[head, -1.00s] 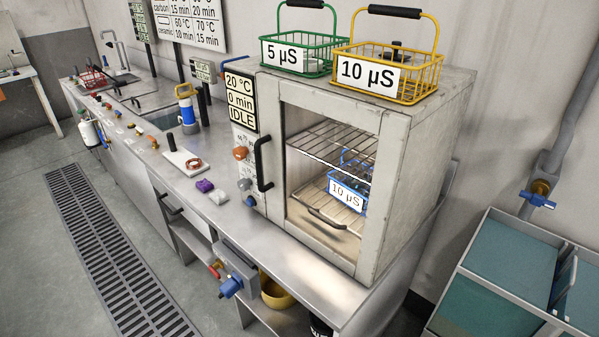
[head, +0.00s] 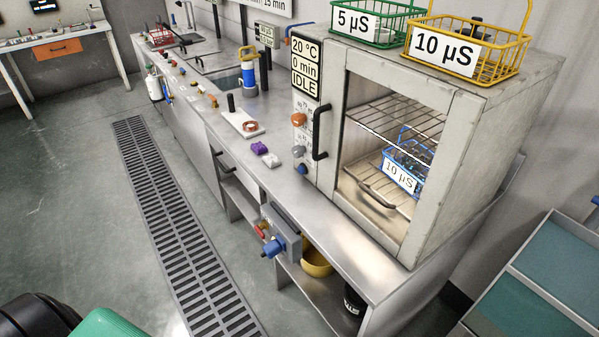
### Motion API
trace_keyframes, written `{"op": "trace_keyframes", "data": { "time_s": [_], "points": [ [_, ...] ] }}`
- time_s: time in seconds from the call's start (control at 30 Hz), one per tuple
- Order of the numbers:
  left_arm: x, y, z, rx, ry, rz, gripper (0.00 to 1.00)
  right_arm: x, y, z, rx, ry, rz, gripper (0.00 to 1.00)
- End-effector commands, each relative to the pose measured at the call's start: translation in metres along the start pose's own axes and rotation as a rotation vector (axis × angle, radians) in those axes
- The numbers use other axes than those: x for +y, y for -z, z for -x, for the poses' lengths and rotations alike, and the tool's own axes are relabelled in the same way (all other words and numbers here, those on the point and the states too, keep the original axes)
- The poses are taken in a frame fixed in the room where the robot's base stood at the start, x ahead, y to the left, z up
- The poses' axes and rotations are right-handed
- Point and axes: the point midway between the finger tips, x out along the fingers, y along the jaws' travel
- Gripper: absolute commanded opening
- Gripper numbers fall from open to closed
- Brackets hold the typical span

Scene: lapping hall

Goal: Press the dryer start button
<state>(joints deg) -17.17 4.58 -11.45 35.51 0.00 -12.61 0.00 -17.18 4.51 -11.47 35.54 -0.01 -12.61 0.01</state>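The dryer (head: 430,237) is a grey metal cabinet on the steel bench, with a black handle (head: 320,132) on its glazed front. The display (head: 305,68) reads 20 °C, 0 min, IDLE. Below it on the narrow panel are an orange knob (head: 298,119), a grey knob (head: 298,151) and a blue button-like part (head: 301,169). The small panel lettering is too small to read, so I cannot tell which is the start button. A blue basket (head: 400,172) labelled 10 µS is inside on a wire rack (head: 375,125). Neither gripper shows.
A green basket (head: 368,22) and a yellow basket (head: 444,50) stand on the dryer. A purple block (head: 259,148) lies on the bench. A blue-handled valve (head: 274,247) sticks out from the bench front. The floor beside the drain grating (head: 185,230) is clear.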

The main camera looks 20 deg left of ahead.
Motion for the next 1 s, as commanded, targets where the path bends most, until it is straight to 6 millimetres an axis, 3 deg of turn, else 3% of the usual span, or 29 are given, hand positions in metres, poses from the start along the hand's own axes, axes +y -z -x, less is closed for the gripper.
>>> {"op": "trace_keyframes", "data": {
  "time_s": [0.03, 0.17, 0.2, 1.0],
  "points": [
    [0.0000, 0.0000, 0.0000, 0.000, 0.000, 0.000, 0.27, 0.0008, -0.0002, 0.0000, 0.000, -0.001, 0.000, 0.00],
    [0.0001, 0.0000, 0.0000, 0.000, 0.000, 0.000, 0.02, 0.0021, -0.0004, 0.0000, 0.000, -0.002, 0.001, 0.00],
    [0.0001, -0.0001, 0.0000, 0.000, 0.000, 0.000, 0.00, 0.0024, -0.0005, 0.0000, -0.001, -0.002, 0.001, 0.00],
    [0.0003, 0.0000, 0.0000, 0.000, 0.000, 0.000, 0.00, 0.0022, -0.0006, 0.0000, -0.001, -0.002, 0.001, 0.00]
  ]
}}
